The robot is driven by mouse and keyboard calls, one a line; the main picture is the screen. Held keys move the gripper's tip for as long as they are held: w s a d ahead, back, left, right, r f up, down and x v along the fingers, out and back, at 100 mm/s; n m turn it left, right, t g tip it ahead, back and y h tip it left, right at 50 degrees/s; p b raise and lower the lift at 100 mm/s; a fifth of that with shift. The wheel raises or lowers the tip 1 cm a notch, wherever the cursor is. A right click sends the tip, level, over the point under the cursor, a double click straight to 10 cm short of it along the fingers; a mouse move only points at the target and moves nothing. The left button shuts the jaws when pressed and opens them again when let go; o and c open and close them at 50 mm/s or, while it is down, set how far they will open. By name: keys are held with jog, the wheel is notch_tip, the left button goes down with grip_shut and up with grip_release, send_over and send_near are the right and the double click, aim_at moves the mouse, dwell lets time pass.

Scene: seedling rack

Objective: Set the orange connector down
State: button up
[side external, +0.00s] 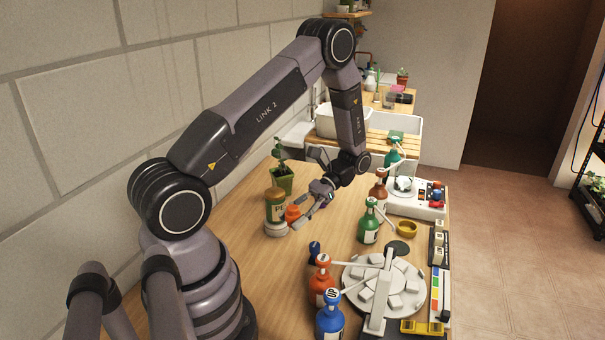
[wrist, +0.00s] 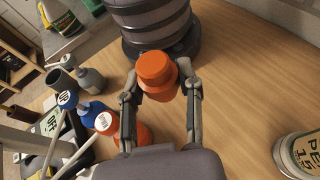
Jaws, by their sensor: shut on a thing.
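The orange connector (wrist: 157,76) is a short, stepped round piece. My gripper (wrist: 160,92) is shut on it, with one finger on each side, in the wrist view. In the side external view, the connector (side external: 292,213) shows at the tips of my gripper (side external: 300,216), low over the wooden bench (side external: 330,229) and close to a labelled jar (side external: 275,205). Whether its underside touches the bench cannot be told.
A potted plant (side external: 283,181) stands behind the jar. A green bottle (side external: 369,224), an orange-red bottle (side external: 322,283) and a blue bottle (side external: 330,318) stand toward the right and front. A white round tray (side external: 412,302) lies beside them. Bare wood lies between the jar and green bottle.

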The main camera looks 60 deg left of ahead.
jog(key=w+a+f+m+t+y, duration=0.1)
jog(key=w+a+m+t+y, duration=0.2)
jog(key=a+m+y, duration=0.65)
jog(key=w+a+f+m+t+y, duration=0.1)
jog(key=w+a+m+t+y, duration=0.35)
jog(key=a, duration=0.75)
jog(key=w+a+f+m+t+y, duration=0.1)
jog(key=w+a+f+m, duration=0.1)
jog(key=w+a, duration=0.2)
jog(key=w+a+f+m+t+y, duration=0.1)
jog(key=w+a+f+m+t, duration=0.1)
jog(key=w+a, duration=0.3)
jog(key=w+a+f+m+t+y, duration=0.1)
jog(key=w+a+f+m+t, duration=0.1)
jog(key=w, duration=0.5)
jog(key=shift+w+a+f+m+t, duration=0.15)
jog(key=shift+a+f+m, duration=0.15)
jog(key=shift+a+f, duration=0.3)
jog(key=shift+w+a+f+m+t, duration=0.15)
jog(key=shift+a+f+m, duration=0.15)
jog(key=shift+a+f, duration=0.3)
jog(key=shift+w+a+f, duration=0.2)
jog(key=shift+w+f, duration=0.05)
jog(key=shift+f, duration=0.1)
jog(key=f, duration=0.3)
jog(key=shift+w+a+f, duration=0.1)
jog(key=shift+w+a, duration=0.1)
jog(key=shift+w, duration=0.05)
jog(key=shift+f, duration=0.3)
jog(key=shift+f, duration=0.1)
